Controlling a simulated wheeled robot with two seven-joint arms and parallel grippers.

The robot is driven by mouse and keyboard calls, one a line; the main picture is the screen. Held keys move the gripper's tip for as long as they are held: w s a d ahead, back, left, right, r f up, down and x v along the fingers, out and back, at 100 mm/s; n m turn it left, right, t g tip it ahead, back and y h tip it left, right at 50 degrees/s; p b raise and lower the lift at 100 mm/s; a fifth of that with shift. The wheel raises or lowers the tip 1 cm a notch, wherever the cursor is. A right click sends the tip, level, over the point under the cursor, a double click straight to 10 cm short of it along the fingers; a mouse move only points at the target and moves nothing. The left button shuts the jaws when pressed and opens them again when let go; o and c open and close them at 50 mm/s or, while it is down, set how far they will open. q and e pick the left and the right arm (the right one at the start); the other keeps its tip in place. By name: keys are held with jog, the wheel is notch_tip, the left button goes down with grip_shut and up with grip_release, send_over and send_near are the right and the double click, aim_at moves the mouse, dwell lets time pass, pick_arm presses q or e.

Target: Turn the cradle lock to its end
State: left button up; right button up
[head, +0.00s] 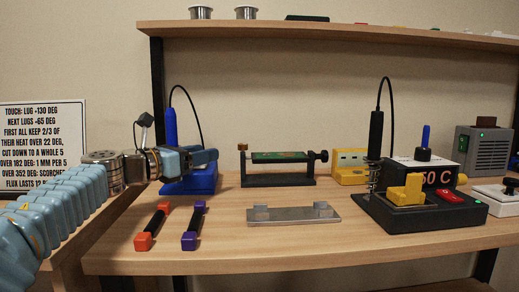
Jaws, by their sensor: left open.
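The cradle (278,181) is a black frame in the middle of the bench, holding a green board (280,157) level between its end posts. A black knob (323,156) sticks out at its right end. A small brass-coloured knob (242,147) tops its left post. I cannot tell for sure which knob is the lock. My left gripper (211,156) is open, to the left of the cradle and apart from it, in front of the blue iron stand. I see nothing between its fingers. My right gripper is not in view.
The blue stand (190,184) with its upright iron is close behind my left gripper. Red and purple handled tools (192,227) and a metal plate (295,215) lie in front. A black station (425,215) stands right, a yellow box (350,168) behind. A shelf (330,33) hangs above.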

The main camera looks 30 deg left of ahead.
aim_at(243, 146)
pick_arm(q)
jog(key=p+x, duration=0.1)
jog(key=x, duration=1.2)
jog(key=shift+w+d+p, duration=0.15)
jog(key=shift+w+p, duration=0.1)
jog(key=shift+p, duration=0.1)
jog(key=c, duration=0.9)
jog(key=shift+c, duration=0.2)
jog(key=shift+n+y, duration=0.4)
jog(key=shift+y, duration=0.2)
jog(key=n+y+p, duration=0.1)
jog(key=n+y, duration=0.2)
jog(key=y, duration=0.2)
jog(key=shift+d+t, duration=0.1)
jog(key=shift+t, duration=0.2)
jog(key=n+g+y+p, duration=0.1)
jog(key=n+y, duration=0.2)
jog(key=y, duration=0.1)
jog(key=shift+y, duration=0.3)
jog(key=shift+n+g+y, duration=0.7)
jog(key=shift+n+y, duration=0.5)
jog(key=shift+y, duration=0.4)
